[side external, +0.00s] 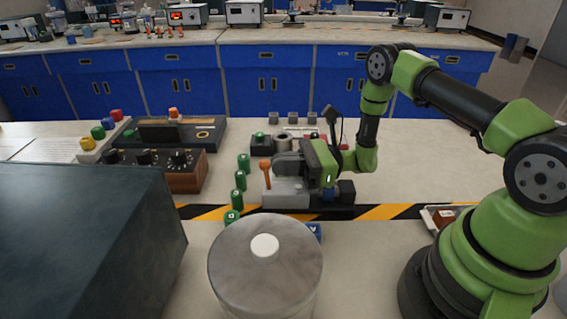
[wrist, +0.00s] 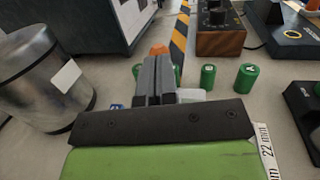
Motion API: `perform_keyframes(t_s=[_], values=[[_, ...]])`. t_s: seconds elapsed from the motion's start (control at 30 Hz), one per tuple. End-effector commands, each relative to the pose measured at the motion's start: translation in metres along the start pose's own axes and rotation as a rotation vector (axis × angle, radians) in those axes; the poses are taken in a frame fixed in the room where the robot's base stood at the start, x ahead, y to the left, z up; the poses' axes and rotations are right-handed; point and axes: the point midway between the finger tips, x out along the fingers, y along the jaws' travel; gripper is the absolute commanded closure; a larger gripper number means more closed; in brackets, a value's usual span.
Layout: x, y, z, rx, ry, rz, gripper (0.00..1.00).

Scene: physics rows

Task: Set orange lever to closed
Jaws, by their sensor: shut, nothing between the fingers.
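The orange lever (side external: 265,170) stands nearly upright on a light grey base block (side external: 286,193) in the side external view. In the wrist view only the orange tip of the lever (wrist: 159,49) shows, just beyond my fingertips. My gripper (side external: 276,163) is shut with nothing between its fingers. In the side view its fingertips point left and lie close to the lever, on its right; I cannot tell whether they touch it. In the wrist view the shut fingers of my gripper (wrist: 158,70) hide most of the lever and part of its base.
Several green cylinders (side external: 241,180) stand left of the lever. A grey lidded canister (side external: 265,265) stands in front, and a large dark box (side external: 85,235) is at front left. A wooden knob box (side external: 178,170) lies farther left. A black-yellow stripe (side external: 390,211) crosses the table.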

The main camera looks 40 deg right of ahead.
Motion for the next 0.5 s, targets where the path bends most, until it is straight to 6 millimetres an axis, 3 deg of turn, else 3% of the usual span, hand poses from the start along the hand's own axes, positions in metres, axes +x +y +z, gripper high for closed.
perform_keyframes(t_s=[0.27, 0.5], values=[[0.004, -0.001, 0.003, 0.008, 0.062, 0.004, 1.0], [0.022, -0.004, 0.004, 0.021, 0.112, 0.002, 1.0]])
